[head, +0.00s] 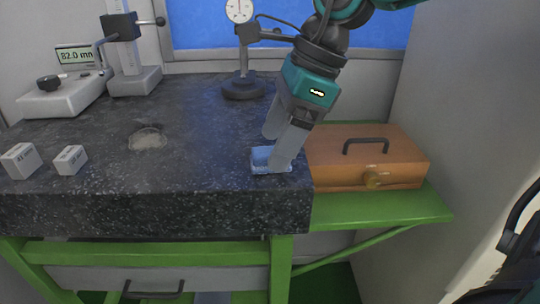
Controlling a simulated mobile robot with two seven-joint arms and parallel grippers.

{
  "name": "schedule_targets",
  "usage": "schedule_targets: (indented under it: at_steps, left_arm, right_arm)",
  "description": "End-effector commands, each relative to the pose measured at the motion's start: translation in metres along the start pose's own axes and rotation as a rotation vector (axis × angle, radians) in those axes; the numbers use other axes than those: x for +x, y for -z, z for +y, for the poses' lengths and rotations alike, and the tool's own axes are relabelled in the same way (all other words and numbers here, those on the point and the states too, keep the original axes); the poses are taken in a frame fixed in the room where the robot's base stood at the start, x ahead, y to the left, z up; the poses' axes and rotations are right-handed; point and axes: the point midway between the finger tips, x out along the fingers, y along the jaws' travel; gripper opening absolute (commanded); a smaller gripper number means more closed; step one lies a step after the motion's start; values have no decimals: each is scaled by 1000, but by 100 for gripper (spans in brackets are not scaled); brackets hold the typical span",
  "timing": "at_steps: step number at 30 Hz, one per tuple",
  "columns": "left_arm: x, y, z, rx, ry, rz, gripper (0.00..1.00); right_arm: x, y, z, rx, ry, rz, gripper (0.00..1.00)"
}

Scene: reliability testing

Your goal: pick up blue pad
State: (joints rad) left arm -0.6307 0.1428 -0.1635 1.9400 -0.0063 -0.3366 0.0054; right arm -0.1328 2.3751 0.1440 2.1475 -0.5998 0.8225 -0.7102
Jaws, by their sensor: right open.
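The blue pad (259,157) lies on the dark granite slab, close to its front right corner. My right gripper (277,152) reaches down over the pad from the upper right and is open. Its two grey fingers are at the pad, and the nearer one covers part of its right side. I cannot tell whether the fingers touch the pad. My left gripper is not in view.
A wooden box (345,146) with a black handle sits on the green shelf right of the granite slab (200,190). A dial gauge stand (243,88) stands behind. Two small white blocks and a measuring device with a display stand at left. The slab's middle is mostly clear.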

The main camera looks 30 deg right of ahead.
Motion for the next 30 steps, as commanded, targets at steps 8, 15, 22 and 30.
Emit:
schedule_targets:
  at_steps: [8, 15, 22, 30]
  left_arm:
    - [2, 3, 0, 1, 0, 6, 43]
    - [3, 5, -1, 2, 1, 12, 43]
    - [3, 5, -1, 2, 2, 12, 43]
    - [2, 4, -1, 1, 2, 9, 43]
  right_arm:
    - [18, 0, 0, -1, 1, -1, 77]
    - [18, 0, 0, -1, 1, -1, 66]
    - [18, 0, 0, -1, 1, -1, 44]
    - [18, 0, 0, -1, 1, -1, 18]
